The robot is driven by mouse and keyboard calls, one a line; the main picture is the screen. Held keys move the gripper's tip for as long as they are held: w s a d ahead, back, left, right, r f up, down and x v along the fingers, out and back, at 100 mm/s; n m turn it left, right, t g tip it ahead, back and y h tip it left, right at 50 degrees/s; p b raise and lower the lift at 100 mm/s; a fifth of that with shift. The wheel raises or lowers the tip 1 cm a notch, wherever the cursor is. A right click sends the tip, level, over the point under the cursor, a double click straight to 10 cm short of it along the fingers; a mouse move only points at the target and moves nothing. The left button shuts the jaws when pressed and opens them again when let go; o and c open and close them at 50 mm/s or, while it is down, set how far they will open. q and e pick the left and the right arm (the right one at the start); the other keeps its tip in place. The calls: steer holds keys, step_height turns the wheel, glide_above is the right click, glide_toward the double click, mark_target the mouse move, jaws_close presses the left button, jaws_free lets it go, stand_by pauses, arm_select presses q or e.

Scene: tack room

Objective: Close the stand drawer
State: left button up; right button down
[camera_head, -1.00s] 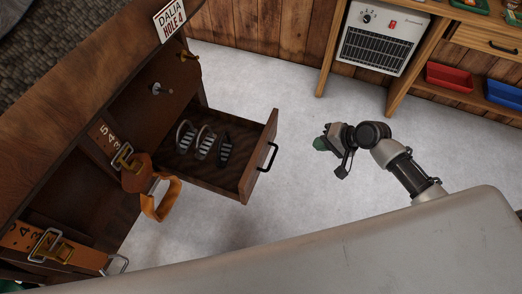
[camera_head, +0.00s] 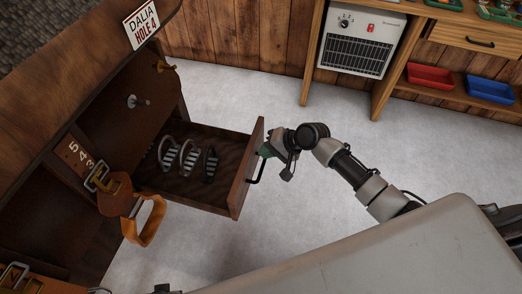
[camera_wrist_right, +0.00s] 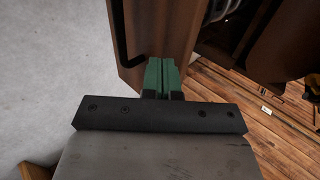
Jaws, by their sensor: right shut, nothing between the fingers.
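The stand drawer (camera_head: 240,185) is pulled out of the dark wooden stand (camera_head: 85,85), and its front carries a black bar handle (camera_head: 257,172). My left gripper does not show.
A white heater (camera_head: 359,42) and a wooden bench with a red bin (camera_head: 430,77) and a blue bin (camera_head: 490,89) stand at the back. The grey floor around the drawer is clear.

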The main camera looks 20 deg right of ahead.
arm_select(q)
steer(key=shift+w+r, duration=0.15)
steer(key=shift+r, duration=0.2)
arm_select(e)
steer(key=shift+w+a, duration=0.45)
steer(key=shift+a, duration=0.25)
